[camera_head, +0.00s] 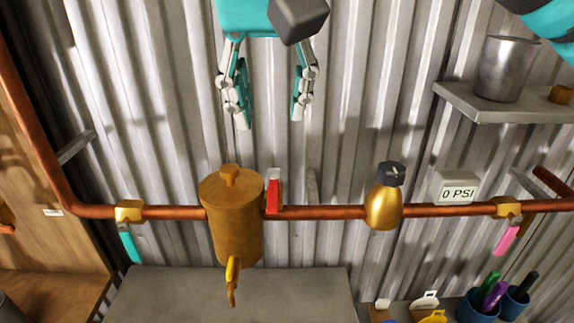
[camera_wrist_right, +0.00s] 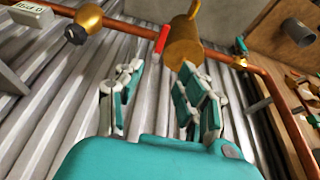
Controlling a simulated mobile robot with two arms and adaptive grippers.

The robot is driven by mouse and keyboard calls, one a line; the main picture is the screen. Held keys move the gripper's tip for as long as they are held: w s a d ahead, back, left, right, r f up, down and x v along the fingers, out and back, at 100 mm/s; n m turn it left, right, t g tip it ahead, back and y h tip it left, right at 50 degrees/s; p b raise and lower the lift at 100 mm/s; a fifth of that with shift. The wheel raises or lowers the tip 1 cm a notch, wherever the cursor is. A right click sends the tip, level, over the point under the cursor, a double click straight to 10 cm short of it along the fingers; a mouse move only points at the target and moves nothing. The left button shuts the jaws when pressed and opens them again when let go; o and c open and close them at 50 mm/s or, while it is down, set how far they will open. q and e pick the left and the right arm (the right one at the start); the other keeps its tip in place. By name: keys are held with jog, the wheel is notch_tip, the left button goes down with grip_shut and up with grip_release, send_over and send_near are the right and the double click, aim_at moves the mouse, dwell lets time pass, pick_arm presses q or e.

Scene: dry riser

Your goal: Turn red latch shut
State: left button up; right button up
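The red latch (camera_head: 273,193) is a small upright handle with a pale tip, on the copper pipe just right of the brass cylinder (camera_head: 236,222). It also shows in the right wrist view (camera_wrist_right: 162,39), tilted by the camera angle. My right gripper (camera_head: 270,118) hangs above the latch in the head view, with its two fingers spread and nothing between them. In the wrist view the open fingers (camera_wrist_right: 160,70) point toward the latch and cylinder, with a visible gap to the latch. My left gripper is not in view.
The copper pipe (camera_head: 330,212) crosses the corrugated wall. It carries a teal lever (camera_head: 130,246) at left, a gold bulb fitting (camera_head: 383,207), and a pink lever (camera_head: 506,238) at right. A 0 PSI gauge (camera_head: 458,190) and a shelf (camera_head: 520,105) with a metal cup (camera_head: 505,70) are right.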

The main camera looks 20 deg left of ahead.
jog(key=s+f, duration=0.2)
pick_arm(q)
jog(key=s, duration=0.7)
pick_arm(e)
jog(key=p, duration=0.1)
send_near(273, 198)
jog(key=p+x, duration=0.1)
jog(key=x, duration=0.4)
jog(key=shift+f, duration=0.25)
jog(key=shift+p+x, duration=0.4)
jog(key=shift+x, duration=0.9)
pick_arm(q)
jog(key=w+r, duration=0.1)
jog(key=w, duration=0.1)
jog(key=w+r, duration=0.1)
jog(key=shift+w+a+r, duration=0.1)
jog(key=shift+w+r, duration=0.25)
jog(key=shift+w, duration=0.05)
pick_arm(e)
jog(key=shift+r, duration=0.1)
grip_shut()
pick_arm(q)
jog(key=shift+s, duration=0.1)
